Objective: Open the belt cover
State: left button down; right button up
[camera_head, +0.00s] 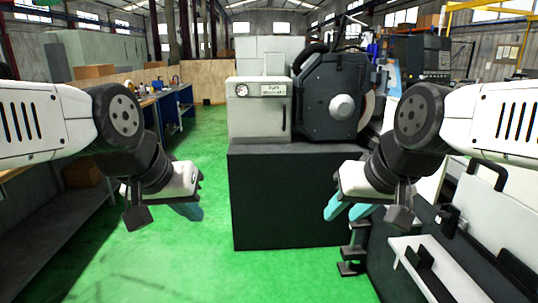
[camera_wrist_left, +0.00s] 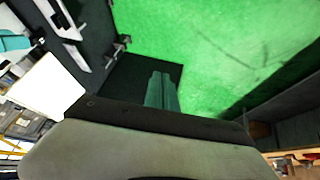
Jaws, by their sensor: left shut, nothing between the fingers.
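The grinder stands ahead on a dark base (camera_head: 290,195). Its pale grey box (camera_head: 255,120) has a round gauge, a label plate and an upright handle (camera_head: 284,118) at its right side. To its right is a dark, many-sided housing (camera_head: 328,92) with a round grey hub. I cannot tell which of these is the belt cover; no panel looks swung open. My left gripper (camera_head: 188,211) is shut and empty, low to the left of the base and apart from it; its fingers also show in the left wrist view (camera_wrist_left: 161,92). My right gripper (camera_head: 347,210) is open and empty before the base's right part.
A blue workbench (camera_head: 175,108) stands at the back left, with shelving (camera_head: 50,220) at the near left. A white panel with black handles (camera_head: 500,205) and a small clamp-like stand (camera_head: 352,255) are at the right. Green floor (camera_head: 150,265) is clear between.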

aim_at(249, 117)
jog(key=i+l, duration=0.1)
jog(key=i, duration=0.45)
jog(key=i+l+u, duration=0.1)
jog(key=i, duration=0.45)
jog(key=i+l, duration=0.4)
jog(key=i, duration=0.15)
jog(key=i+l, duration=0.35)
jog(key=i, duration=0.2)
